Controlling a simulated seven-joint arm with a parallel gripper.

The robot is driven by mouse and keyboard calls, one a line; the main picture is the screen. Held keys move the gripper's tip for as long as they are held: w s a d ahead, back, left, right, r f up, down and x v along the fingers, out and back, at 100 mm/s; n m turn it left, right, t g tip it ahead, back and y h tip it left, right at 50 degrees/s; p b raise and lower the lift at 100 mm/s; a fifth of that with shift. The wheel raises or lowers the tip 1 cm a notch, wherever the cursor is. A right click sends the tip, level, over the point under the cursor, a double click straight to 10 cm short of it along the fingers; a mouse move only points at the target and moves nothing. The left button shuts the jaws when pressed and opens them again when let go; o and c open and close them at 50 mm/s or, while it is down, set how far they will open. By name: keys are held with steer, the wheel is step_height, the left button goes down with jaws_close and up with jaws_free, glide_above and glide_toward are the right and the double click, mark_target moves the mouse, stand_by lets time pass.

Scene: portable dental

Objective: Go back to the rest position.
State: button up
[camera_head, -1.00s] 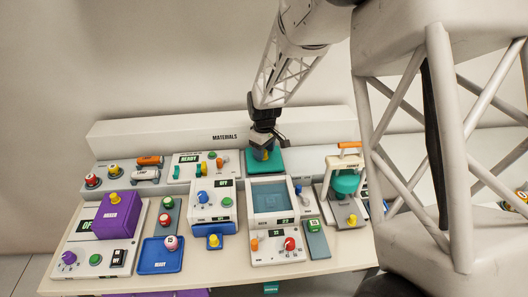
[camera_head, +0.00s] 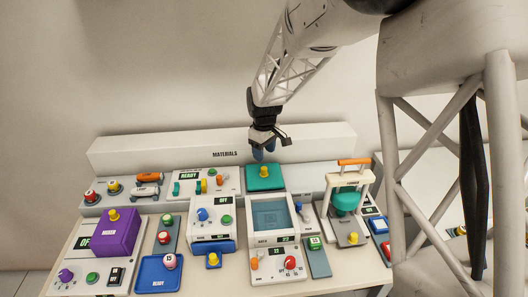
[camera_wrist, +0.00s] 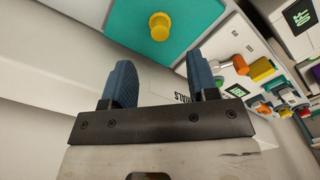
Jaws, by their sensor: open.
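My gripper (camera_head: 264,150) is open and empty, above the back of the table. Its two blue fingers also show apart in the wrist view (camera_wrist: 162,82). Below it, apart from the fingers, a teal block with a yellow knob (camera_head: 264,184) sits at the back middle of the bench. The yellow knob (camera_wrist: 160,25) shows on the teal surface in the wrist view, beyond the fingertips.
A white ledge marked MATERIALS (camera_head: 185,148) runs along the back. Nearer stand a purple box (camera_head: 115,235), a blue tray (camera_head: 145,280), a water bath (camera_head: 270,216) and a press with an orange handle (camera_head: 354,161). The space above the bench is clear.

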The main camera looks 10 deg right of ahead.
steer(key=s+d+r+m+t, duration=0.1)
steer(key=s+d+r+m, duration=0.15)
steer(key=s+r, duration=0.55)
steer(key=s+d+r+m, duration=0.2)
steer(key=s+d+r, duration=0.25)
steer(key=s, duration=0.75)
steer(key=s+d+r+m+t, duration=0.1)
steer(key=s+m, duration=0.3)
steer(key=s, duration=1.7)
steer(key=shift+d+m+t, duration=0.3)
steer(key=shift+d+m, duration=0.05)
steer(key=shift+d, duration=0.35)
steer(key=shift+r, duration=0.1)
